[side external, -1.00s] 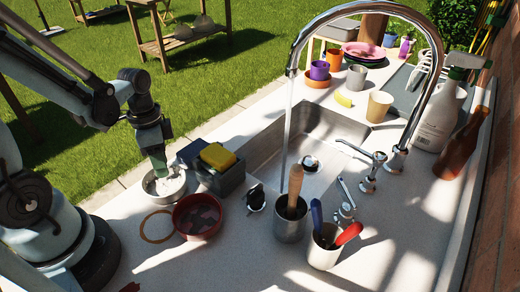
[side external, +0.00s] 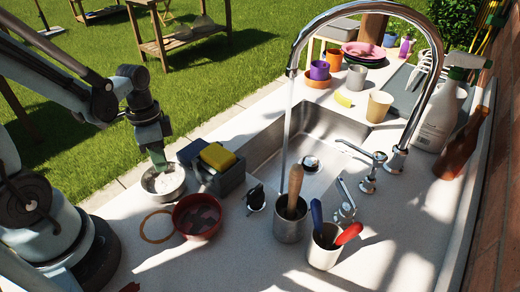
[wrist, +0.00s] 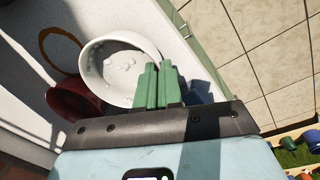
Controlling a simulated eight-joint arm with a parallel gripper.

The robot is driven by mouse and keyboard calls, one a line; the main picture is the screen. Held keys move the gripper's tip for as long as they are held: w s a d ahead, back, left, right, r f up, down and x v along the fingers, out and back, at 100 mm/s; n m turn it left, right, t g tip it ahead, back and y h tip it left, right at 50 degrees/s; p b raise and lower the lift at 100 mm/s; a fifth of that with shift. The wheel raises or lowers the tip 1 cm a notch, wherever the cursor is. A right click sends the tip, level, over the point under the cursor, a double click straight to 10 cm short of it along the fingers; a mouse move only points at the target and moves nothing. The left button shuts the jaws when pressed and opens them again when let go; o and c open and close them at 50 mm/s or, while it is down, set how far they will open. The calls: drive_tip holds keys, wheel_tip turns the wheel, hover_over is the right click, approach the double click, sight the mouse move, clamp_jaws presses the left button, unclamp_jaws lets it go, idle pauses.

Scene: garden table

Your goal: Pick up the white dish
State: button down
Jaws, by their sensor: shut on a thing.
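The white dish (side external: 165,182) is a round, shallow bowl at the left edge of the counter in the side view. It also fills the upper middle of the wrist view (wrist: 108,68), with small pale spots or drops inside. My gripper (side external: 158,163) comes down from above at the dish's far rim. Its green fingers (wrist: 156,84) are close together on the dish's rim in the wrist view. The fingers hide part of the rim. Any gap between the dish and the counter is hard to make out.
A dark red bowl (side external: 197,217) and a brown ring (side external: 156,226) lie close in front of the dish. A grey caddy (side external: 226,178) with a yellow sponge (side external: 217,156) stands just right of it. The sink (side external: 318,125) lies further right.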

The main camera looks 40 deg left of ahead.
sight(165, 174)
drive_tip(key=shift+r, duration=0.4)
drive_tip(key=r, duration=0.1)
drive_tip(key=d+r, duration=0.1)
drive_tip(key=r, duration=0.1)
drive_tip(key=shift+s, duration=0.15)
drive_tip(key=s+d+r, duration=0.3)
drive_tip(key=d+r, duration=0.3)
drive_tip(key=d, duration=0.4)
drive_tip(key=shift+r, duration=0.25)
drive_tip(key=shift+d, duration=0.1)
